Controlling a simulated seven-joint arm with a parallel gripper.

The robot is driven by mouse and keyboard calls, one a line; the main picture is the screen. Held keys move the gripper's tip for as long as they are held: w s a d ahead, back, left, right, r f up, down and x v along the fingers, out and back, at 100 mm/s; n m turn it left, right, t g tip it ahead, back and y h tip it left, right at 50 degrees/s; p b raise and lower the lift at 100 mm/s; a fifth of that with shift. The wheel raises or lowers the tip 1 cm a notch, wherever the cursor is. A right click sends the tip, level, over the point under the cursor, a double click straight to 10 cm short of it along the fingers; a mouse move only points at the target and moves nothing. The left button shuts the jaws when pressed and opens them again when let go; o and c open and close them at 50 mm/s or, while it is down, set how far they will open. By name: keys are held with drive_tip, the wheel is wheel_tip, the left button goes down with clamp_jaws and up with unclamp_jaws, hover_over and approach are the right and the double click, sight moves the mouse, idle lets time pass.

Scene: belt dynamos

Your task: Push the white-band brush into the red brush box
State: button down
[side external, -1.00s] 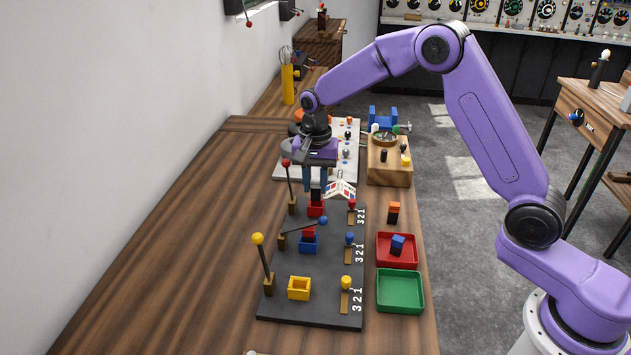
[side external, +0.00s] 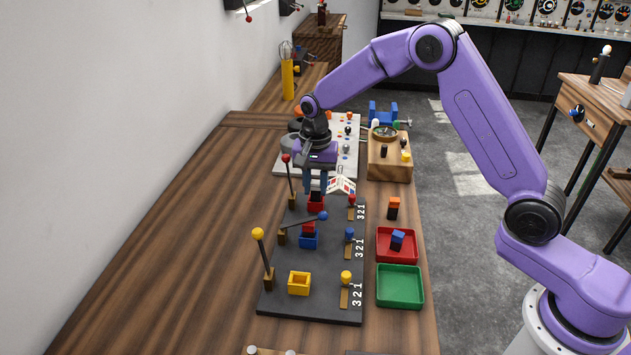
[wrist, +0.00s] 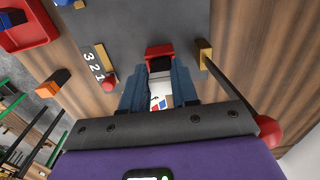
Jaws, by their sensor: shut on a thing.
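The red brush box (side external: 316,205) stands at the far end of the dark grey board (side external: 335,268); it also shows in the wrist view (wrist: 159,50). My gripper (side external: 316,191) is directly above the box, pointing down. It is shut on a dark brush (side external: 316,195), whose dark body shows between the fingers in the wrist view (wrist: 160,66) with a pale patch next to it. The brush's lower end is at the box mouth and seems to be inside it; how deep it sits is hidden.
A red-knobbed lever (side external: 287,160) stands upright close left of my gripper. A small white card (side external: 341,186) stands at right. The blue box (side external: 309,241) holds a red block; the yellow box (side external: 299,284) is empty. Red (side external: 397,259) and green (side external: 400,287) trays lie right.

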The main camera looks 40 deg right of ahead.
sight(315, 184)
drive_tip(key=shift+f, duration=0.85)
drive_tip(key=c, duration=0.8)
unclamp_jaws()
wheel_tip(315, 184, up, 17)
drive_tip(key=shift+r, duration=0.2)
drive_tip(key=s+f+n, duration=0.3)
drive_tip(key=s+n, duration=1.3)
drive_tip(key=s, duration=1.2)
drive_tip(key=s+d+f+n, duration=0.1)
drive_tip(key=s+n, duration=0.1)
drive_tip(key=s, duration=0.1)
drive_tip(key=s+d+f+n, duration=0.1)
drive_tip(key=s+d, duration=0.1)
drive_tip(key=s, duration=0.2)
drive_tip(key=s+d+f+n, duration=0.1)
drive_tip(key=s+d+n, duration=0.1)
drive_tip(key=s, duration=0.1)
drive_tip(key=shift+s+d+f+n, duration=0.15)
drive_tip(key=shift+s+f+n, duration=0.05)
drive_tip(key=shift+n, duration=0.1)
